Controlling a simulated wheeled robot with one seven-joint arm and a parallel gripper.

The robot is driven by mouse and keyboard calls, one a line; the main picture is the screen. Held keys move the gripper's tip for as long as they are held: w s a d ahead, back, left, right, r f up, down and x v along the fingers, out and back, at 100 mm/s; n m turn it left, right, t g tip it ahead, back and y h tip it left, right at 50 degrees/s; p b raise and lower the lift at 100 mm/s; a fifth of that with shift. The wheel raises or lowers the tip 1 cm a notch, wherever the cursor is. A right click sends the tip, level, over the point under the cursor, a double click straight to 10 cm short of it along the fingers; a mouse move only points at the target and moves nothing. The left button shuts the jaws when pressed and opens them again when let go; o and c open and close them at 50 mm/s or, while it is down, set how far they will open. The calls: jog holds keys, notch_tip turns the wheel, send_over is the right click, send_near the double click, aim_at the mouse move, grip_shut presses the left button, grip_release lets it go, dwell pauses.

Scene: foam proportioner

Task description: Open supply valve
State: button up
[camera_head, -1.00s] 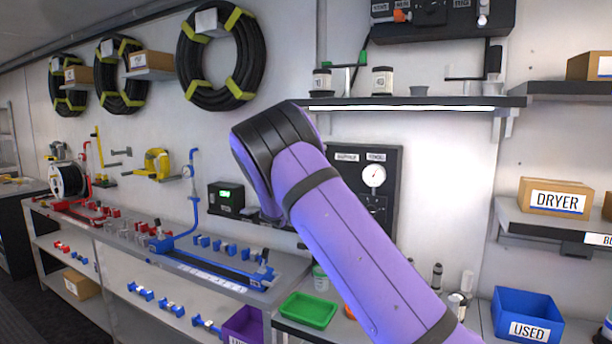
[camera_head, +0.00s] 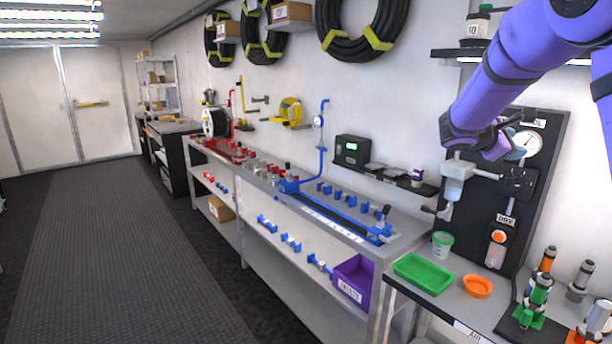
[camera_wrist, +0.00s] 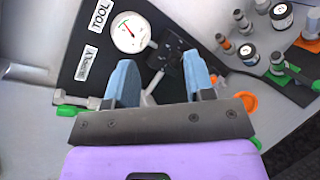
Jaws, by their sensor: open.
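The black control panel (camera_head: 540,190) is on the wall at the right of the head view, with a round white gauge (camera_head: 528,143). In the wrist view the panel (camera_wrist: 100,25) shows tilted, with the gauge (camera_wrist: 130,32), a "SUPPLY" label (camera_wrist: 86,64) and a "TOOL" label (camera_wrist: 100,14). My gripper (camera_wrist: 158,62) is open, its two blue-grey fingers pointing at the panel. A pale rod (camera_wrist: 152,90) and dark fitting (camera_wrist: 170,52) show between the fingers; I cannot tell whether they are touched. In the head view my wrist covers the panel's upper left, and the supply valve cannot be made out clearly.
A pale filter bowl (camera_head: 454,185) hangs at the panel's left. Below stand a green-rimmed cup (camera_head: 442,245), a green tray (camera_head: 424,273), an orange bowl (camera_head: 478,286) and several upright fittings (camera_head: 540,295). A long workbench (camera_head: 390,250) runs left; the floor aisle (camera_head: 100,250) is clear.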

jog(key=s+a+m+y, duration=0.4)
jog(key=s+a+y, duration=0.1)
jog(key=s, duration=0.7)
jog(key=s+a+f+m+t+y, duration=0.1)
jog(key=s+a+m+y, duration=0.3)
jog(key=s, duration=0.9)
jog(key=s+a+f+m+y, duration=0.1)
jog(key=s+a+m+y, duration=0.4)
jog(key=s+a, duration=0.5)
jog(key=s+y, duration=0.1)
jog(key=s, duration=0.2)
jog(key=shift+s+f+t, duration=0.15)
jog(key=shift+s+t, duration=0.05)
jog(key=shift+t, duration=0.1)
